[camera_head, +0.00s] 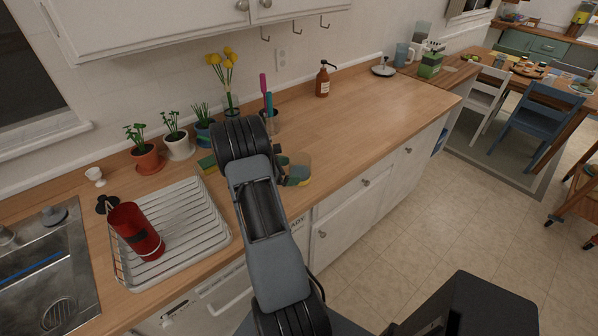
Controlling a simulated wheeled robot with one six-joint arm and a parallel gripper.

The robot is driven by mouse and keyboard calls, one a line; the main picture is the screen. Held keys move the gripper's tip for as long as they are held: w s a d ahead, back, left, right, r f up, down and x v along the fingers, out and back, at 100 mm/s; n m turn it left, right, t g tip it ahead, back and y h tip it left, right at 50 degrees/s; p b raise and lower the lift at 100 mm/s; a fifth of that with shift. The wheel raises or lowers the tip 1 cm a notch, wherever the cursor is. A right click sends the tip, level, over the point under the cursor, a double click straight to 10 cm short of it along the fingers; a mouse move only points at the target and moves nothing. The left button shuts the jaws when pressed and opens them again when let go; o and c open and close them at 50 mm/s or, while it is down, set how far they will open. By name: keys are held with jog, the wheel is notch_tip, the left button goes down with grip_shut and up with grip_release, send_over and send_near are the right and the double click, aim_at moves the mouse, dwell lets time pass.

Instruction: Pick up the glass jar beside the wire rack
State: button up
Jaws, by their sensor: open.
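A glass jar (301,167) with something yellowish low in it stands on the wooden counter, near the counter's front edge. My arm hides its left side. My gripper (290,171) is at the jar's left side, mostly hidden behind my arm. Its jaws are open. I cannot tell whether the fingers touch the jar or are around it. The white wire rack (203,222) stands on the counter to the left of my arm, apart from the jar. A red container (135,232) lies tilted in the rack.
A green and yellow sponge (207,164) lies behind the rack. Potted plants (147,158), a cup with pink and blue utensils (270,120) and a brown pump bottle (322,80) line the wall. The sink (45,275) is at left. The counter right of the jar is clear.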

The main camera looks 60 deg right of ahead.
jog(key=shift+x, duration=1.45)
jog(key=c, duration=1)
jog(key=shift+r, duration=0.1)
jog(key=shift+c, duration=0.4)
jog(key=shift+r, duration=0.2)
